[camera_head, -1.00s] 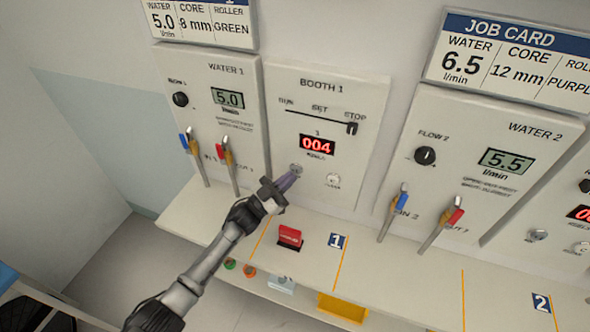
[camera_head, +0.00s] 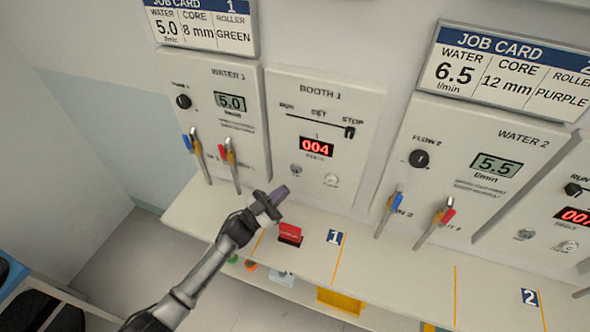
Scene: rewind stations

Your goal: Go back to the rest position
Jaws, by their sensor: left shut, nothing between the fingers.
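My left gripper (camera_head: 277,196) is shut and empty. It hangs over the shelf in front of the Booth 1 panel (camera_head: 345,110), apart from the panel. The panel shows a red 004 display (camera_head: 317,147), a slider (camera_head: 349,132) at STOP and two small round buttons below. My right gripper is not in view.
The Water 1 panel (camera_head: 215,80) and Water 2 panel (camera_head: 500,200) have projecting levers. A yellow bin (camera_head: 340,300) sits below the shelf.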

